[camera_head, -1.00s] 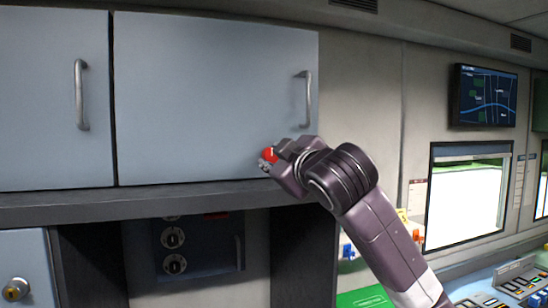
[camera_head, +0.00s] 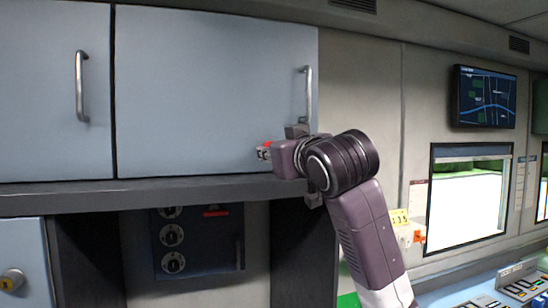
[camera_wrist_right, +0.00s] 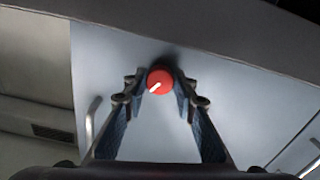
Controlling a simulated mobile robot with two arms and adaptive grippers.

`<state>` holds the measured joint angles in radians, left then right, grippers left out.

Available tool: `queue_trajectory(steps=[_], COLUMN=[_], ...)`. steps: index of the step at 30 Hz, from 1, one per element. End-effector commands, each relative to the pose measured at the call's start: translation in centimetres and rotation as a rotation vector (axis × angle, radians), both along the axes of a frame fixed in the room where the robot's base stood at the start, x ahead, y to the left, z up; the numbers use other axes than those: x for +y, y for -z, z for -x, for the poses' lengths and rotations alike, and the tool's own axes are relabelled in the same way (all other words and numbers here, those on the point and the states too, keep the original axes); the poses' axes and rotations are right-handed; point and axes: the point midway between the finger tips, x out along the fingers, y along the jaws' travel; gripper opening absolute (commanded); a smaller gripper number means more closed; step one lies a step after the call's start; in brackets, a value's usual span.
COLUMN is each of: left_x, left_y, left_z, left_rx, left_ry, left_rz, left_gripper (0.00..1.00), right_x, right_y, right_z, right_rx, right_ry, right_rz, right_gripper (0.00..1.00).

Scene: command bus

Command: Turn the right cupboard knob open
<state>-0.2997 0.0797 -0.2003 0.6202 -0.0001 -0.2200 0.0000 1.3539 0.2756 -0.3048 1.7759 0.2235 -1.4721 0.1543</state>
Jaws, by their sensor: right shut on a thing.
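The right cupboard door (camera_head: 215,90) is pale blue-grey and shut, with a vertical bar handle (camera_head: 308,95) near its right edge. A round red knob (camera_wrist_right: 160,79) sits on the pale door surface in the right wrist view. Its white mark points to the lower left of that picture. My right gripper (camera_wrist_right: 160,88) has one finger on each side of the knob and is shut on it. In the head view the right gripper (camera_head: 265,152) is at the door's lower right and hides most of the knob. My left gripper is not in view.
Another shut cupboard door (camera_head: 45,90) is at the left. A dark shelf edge (camera_head: 150,196) runs just under the doors and below my gripper. A dark panel with several dials (camera_head: 195,243) sits underneath. A wall screen (camera_head: 484,97) and a window (camera_head: 465,200) are at the right.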

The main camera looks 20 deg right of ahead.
Motion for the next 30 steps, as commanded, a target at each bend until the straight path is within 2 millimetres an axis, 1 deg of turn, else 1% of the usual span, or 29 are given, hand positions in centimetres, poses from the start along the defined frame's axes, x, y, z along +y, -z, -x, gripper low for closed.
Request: queue_trajectory(steps=[1,3,18,24,30], left_x=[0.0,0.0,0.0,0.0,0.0], left_y=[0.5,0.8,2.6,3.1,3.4], left_z=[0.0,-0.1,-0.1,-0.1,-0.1], left_rx=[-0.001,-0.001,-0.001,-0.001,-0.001], left_ry=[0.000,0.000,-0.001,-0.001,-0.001], left_rz=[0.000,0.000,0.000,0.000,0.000], left_gripper=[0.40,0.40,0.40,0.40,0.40], right_x=[0.1,0.1,0.2,0.1,0.1], right_y=[0.1,0.2,0.0,0.0,-0.1], right_z=[0.0,0.0,0.0,0.0,0.0], right_rx=[0.000,0.004,0.018,0.023,0.026], right_ry=[-0.002,-0.003,-0.003,-0.002,-0.001], right_rz=[-0.049,-0.115,-0.586,-0.749,-0.869], right_gripper=[0.01,0.01,0.01,0.01,0.01])
